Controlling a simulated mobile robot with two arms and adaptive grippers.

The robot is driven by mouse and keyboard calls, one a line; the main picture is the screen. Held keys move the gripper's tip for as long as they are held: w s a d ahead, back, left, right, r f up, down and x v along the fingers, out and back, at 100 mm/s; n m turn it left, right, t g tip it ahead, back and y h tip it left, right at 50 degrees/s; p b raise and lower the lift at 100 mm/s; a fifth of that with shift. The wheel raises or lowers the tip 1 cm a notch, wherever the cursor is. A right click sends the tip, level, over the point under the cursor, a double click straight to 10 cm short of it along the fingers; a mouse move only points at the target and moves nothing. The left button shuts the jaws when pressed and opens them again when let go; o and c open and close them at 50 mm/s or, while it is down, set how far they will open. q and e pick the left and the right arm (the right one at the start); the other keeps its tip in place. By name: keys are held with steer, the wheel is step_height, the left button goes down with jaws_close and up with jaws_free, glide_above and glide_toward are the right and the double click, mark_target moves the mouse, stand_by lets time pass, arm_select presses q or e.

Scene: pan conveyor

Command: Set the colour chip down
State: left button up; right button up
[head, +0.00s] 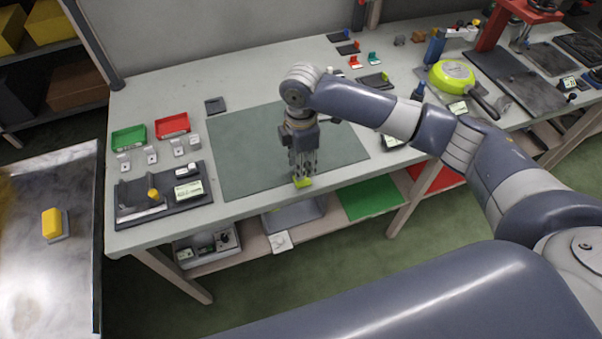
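The colour chip (302,183) is a small, flat, yellow-green piece at the front edge of the grey-green mat (240,150) on the bench. My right gripper (302,176) points down over it, with its fingertips at the chip and appearing closed on it. The fingers hide part of the chip, and I cannot tell whether its underside touches the mat. My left gripper is not in view. A lime-green pan (451,74) of similar colour lies at the right on the bench.
Green (129,138) and red (172,125) trays, several small grey blocks and a dark fixture board (135,212) stand left of the mat. A red press (492,28) stands at the back right. Most of the mat is clear; the bench's front edge is close to the chip.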

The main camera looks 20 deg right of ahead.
step_height(320, 180, down, 2)
steer(key=shift+c, duration=0.2)
jaws_close()
steer(key=shift+r, duration=0.15)
